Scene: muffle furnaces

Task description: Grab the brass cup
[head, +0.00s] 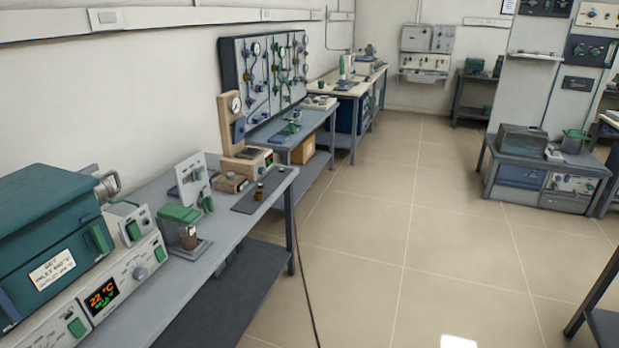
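A small brass-coloured cup-like piece (259,192) stands on a dark flat mat (245,205) at the far end of the nearest bench. It is too small to make out well. A brown cup-shaped piece (188,238) sits nearer, at the green-topped device (179,214) on the same bench. I cannot tell for certain which of these is the brass cup. My gripper is not in view.
The grey bench (215,250) runs along the left wall. A green furnace (45,225) on a control unit (105,290) reading 22 °C stands at its near end. A dark cable (303,285) lies on the floor. The tiled floor (390,240) in the middle is clear.

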